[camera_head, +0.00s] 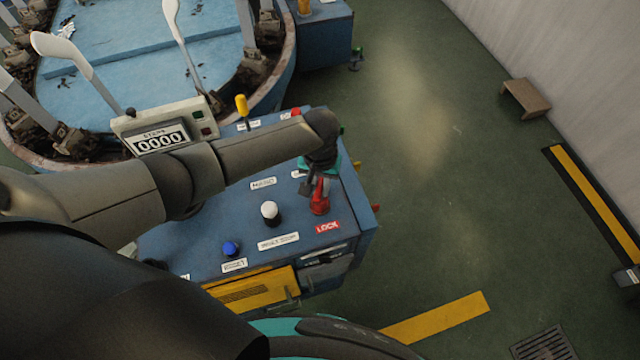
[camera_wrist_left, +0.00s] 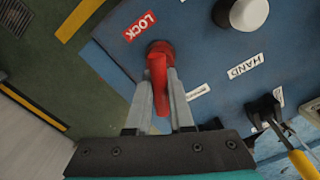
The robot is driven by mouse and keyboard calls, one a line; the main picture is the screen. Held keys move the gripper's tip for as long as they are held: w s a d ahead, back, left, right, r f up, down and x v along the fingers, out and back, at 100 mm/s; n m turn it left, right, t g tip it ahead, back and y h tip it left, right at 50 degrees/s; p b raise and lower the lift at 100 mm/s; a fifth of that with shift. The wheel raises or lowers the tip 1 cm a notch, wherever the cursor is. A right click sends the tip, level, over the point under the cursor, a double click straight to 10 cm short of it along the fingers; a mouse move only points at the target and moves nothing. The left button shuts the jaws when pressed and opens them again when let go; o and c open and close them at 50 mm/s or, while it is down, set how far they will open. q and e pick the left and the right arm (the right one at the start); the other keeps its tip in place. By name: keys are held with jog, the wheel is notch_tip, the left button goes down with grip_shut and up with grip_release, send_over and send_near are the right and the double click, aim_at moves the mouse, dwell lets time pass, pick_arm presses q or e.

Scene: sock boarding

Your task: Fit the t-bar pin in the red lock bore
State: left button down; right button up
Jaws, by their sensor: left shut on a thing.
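My left gripper (camera_head: 314,186) is over the right part of the blue control console, beside the red LOCK label (camera_head: 327,227). In the left wrist view its two grey fingers (camera_wrist_left: 158,76) are shut on a red t-bar pin (camera_wrist_left: 158,88). The far end of the pin meets the round red lock bore (camera_wrist_left: 161,48), next to the LOCK label (camera_wrist_left: 139,26). The bore and pin show as one red shape (camera_head: 320,200) in the head view. How deep the pin sits is hidden. My right gripper is not in view.
The console top (camera_head: 190,235) carries a white knob (camera_head: 269,211), a blue button (camera_head: 230,248) and a yellow-tipped lever (camera_head: 242,104). A counter box (camera_head: 160,140) stands at its back left. A round blue machine (camera_head: 130,60) is behind. Green floor (camera_head: 430,200) is free at right.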

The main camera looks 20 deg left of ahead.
pick_arm(q)
jog(key=shift+f+b, duration=0.35)
jog(key=shift+f, duration=0.25)
jog(key=c, duration=0.7)
grip_release()
notch_tip(320, 180, up, 15)
jog(key=p, duration=0.2)
jog(key=shift+r+p, duration=0.2)
jog(key=shift+p, duration=0.2)
jog(key=shift+f, duration=0.1)
